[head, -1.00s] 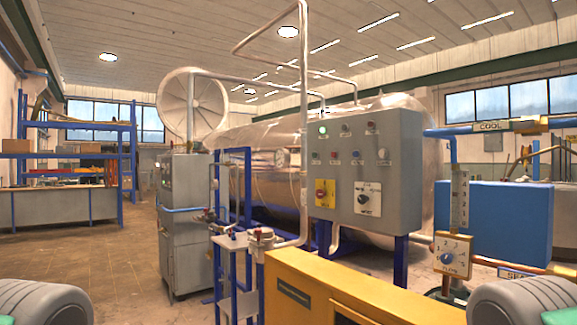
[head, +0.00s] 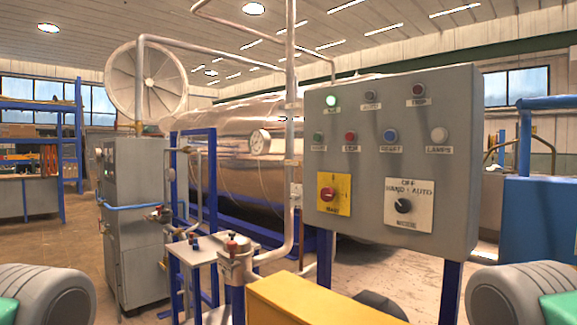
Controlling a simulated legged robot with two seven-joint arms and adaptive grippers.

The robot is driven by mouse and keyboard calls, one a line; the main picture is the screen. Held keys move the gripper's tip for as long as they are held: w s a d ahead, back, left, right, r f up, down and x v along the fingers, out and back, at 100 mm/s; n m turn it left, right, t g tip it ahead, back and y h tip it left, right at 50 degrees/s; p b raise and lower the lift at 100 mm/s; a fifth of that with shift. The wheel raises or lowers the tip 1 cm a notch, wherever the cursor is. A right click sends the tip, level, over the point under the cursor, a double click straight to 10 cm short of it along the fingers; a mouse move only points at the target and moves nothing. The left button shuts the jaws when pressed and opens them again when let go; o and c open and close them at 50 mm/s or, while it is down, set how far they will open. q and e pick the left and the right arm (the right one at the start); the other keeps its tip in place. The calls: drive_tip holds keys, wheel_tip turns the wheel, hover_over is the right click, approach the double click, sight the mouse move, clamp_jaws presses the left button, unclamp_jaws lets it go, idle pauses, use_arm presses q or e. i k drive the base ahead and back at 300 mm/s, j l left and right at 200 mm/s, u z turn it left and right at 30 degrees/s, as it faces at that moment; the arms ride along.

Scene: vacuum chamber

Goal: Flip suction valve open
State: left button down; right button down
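No label marks a suction valve, so I cannot tell for certain which fitting it is. A metal valve body with a small red-brown top (head: 235,258) sits at the foot of the vertical steel pipe (head: 289,130), low and left of centre in the head view. Whether it is open or shut is too small to tell. A smaller fitting with a red part (head: 160,213) is on the right side of the grey pump cabinet (head: 137,245). Neither gripper is in view; only grey rounded parts of my arms show at the lower corners.
A grey control panel (head: 460,165) on blue posts stands close at right, with lamps, a red-yellow switch and a selector knob. A yellow cabinet (head: 315,303) is low in front. A small stand (head: 205,256) is beside the valve. The floor at left is clear.

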sight(290, 162)
drive_tip(key=i+j+z, duration=0.1)
drive_tip(key=i+j, duration=0.25)
drive_tip(key=i+j+z, duration=0.15)
drive_tip(key=i+j, duration=0.2)
drive_tip(key=j, duration=0.25)
drive_tip(key=i+j+z, duration=0.1)
drive_tip(key=i+j, duration=0.2)
drive_tip(key=j, duration=0.2)
drive_tip(key=i+j+z, duration=0.15)
drive_tip(key=i+j, duration=0.15)
drive_tip(key=j, duration=0.2)
drive_tip(key=i+j+z, duration=0.1)
drive_tip(key=i+j, duration=0.15)
drive_tip(key=j, duration=0.35)
drive_tip(key=i+j+z, duration=0.15)
drive_tip(key=j, duration=0.4)
drive_tip(key=i+j+z, duration=0.1)
drive_tip(key=i+j, duration=0.2)
drive_tip(key=j, duration=0.35)
drive_tip(key=i+j+z, duration=0.15)
drive_tip(key=j, duration=0.45)
